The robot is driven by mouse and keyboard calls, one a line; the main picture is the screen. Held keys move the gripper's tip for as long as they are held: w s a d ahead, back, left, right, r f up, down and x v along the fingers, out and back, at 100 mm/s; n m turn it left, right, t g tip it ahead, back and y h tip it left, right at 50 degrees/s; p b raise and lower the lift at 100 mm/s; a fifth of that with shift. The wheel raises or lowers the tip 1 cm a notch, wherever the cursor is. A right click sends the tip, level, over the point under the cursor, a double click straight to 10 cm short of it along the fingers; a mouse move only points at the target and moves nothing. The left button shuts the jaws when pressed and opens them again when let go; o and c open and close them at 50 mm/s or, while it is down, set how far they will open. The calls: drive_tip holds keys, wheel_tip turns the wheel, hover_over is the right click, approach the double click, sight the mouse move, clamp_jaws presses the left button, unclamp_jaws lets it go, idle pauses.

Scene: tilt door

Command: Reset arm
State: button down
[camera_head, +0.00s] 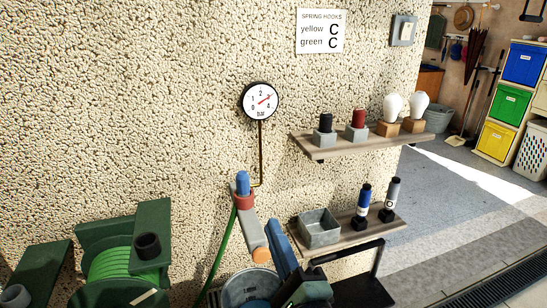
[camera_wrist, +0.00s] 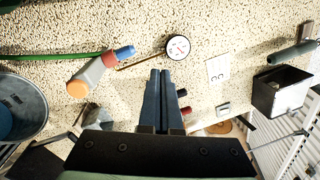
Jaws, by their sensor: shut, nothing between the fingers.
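My gripper (camera_head: 273,224) is in front of the stucco wall, low in the middle of the head view. Its dark blue fingers are together and empty; in the wrist view the fingertips (camera_wrist: 160,73) point up the picture, below the gauge. A grey fitting (camera_head: 251,228) with an orange end, a red ring and a blue top is just left of the fingers in the head view. The fitting also shows in the wrist view (camera_wrist: 96,72), left of and apart from the fingers. A round pressure gauge (camera_head: 260,100) is on the wall above, and also shows in the wrist view (camera_wrist: 178,47).
An upper shelf (camera_head: 345,146) holds bulbs and small blocks. A lower shelf (camera_head: 345,238), right of my gripper, holds a grey bin (camera_head: 320,227) and two bottles. A green hose reel (camera_head: 125,264) stands at lower left, a metal bucket (camera_head: 240,285) below. Open floor (camera_head: 455,205) lies at right.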

wheel_tip(320, 180, up, 15)
drive_tip(key=a+n+t+p, duration=0.1)
drive_tip(key=n+t, duration=0.1)
drive_tip(key=n, duration=0.6)
drive_tip(key=s+r+n+t+h, duration=0.2)
drive_tip(key=s+r+n, duration=0.3)
drive_tip(key=r, duration=0.6)
drive_tip(key=s+r+n+t+h+p, duration=0.1)
drive_tip(key=s+r+n+t+h, duration=0.2)
drive_tip(key=s+r+n, duration=0.3)
wheel_tip(320, 180, up, 6)
drive_tip(key=shift+s+d+f+t+h+p, duration=0.25)
drive_tip(key=shift+s+t, duration=0.2)
drive_tip(key=shift+t, duration=0.45)
